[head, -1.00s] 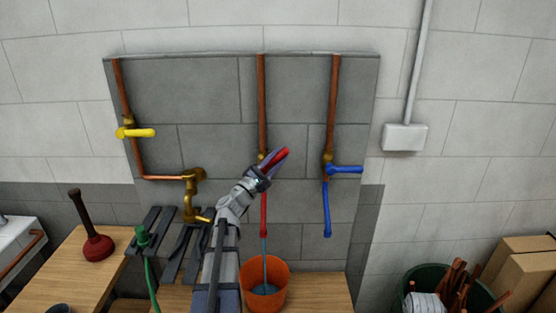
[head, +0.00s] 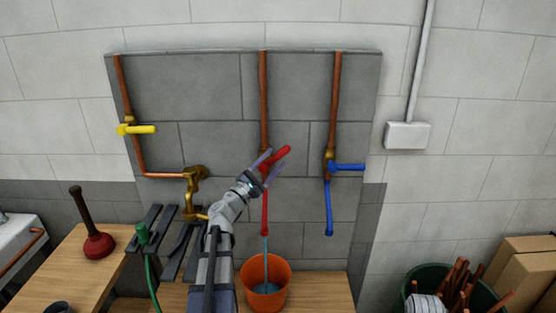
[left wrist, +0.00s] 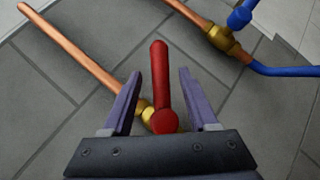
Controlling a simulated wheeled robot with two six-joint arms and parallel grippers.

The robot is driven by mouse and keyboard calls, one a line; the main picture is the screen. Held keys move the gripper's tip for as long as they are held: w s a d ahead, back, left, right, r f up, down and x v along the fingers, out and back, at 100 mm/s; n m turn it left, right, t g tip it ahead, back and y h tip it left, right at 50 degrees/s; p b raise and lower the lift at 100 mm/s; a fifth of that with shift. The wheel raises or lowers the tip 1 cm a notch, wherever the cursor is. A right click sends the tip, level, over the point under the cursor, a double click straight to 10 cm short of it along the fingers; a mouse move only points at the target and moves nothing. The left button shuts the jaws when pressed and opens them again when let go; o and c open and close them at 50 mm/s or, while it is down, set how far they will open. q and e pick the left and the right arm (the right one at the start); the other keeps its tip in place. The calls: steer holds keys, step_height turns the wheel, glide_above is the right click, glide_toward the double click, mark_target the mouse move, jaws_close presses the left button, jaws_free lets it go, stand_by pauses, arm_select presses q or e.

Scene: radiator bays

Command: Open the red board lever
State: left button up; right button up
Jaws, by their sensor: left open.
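The red lever (head: 281,155) sits on the brass valve of the middle copper pipe on the grey board (head: 212,85). It points up and to the right in the head view. In the left wrist view the red lever (left wrist: 160,80) stands between the fingers, with its round hub low between them and a brass fitting (left wrist: 146,110) beside it. My left gripper (head: 268,165) is open around the lever's lower part, with a gap on each side. Below it, a red spout (head: 264,215) lets a thin stream of water fall. My right gripper is not in view.
An orange bucket (head: 248,284) with water stands under the stream. A blue lever (head: 347,167) is to the right, a yellow lever (head: 140,130) to the left. A brass tap (head: 192,190) is left of my gripper. A plunger (head: 98,243) stands on the bench.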

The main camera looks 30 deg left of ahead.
mark_target(275, 159)
arm_select(q)
steer(key=shift+b+v, duration=0.6)
steer(key=shift+v, duration=1.65)
steer(key=w+d+f+m+g+h, duration=0.1)
steer(key=d+f+m+g+h, duration=0.25)
steer(key=d, duration=0.55)
steer(key=w+d+f+m+g+h, duration=0.25)
steer(key=d+m, duration=0.25)
steer(key=d, duration=0.4)
steer(key=s+d+f+m+g+p, duration=0.1)
steer(key=s+d+f+m+g, duration=0.35)
steer(key=d+f, duration=0.4)
steer(key=s+d+f+m+g, duration=0.3)
steer(key=d+f+m+g, duration=0.25)
steer(key=d, duration=0.55)
steer(key=s+d+f+m+g+y, duration=0.1)
steer(key=s+f+m+g+y, duration=0.2)
steer(key=s, duration=0.4)
steer(key=s+d+f+m+g+y, duration=0.1)
steer(key=s+f+m+g+y, duration=0.2)
steer(key=s+f+m+y, duration=0.2)
steer(key=s+m+y, duration=0.1)
steer(key=s+y, duration=0.1)
steer(key=y, duration=0.1)
steer(key=shift+s+d+f+p, duration=0.15)
steer(key=shift+s+d+p, duration=0.15)
steer(key=shift+s+p, duration=0.1)
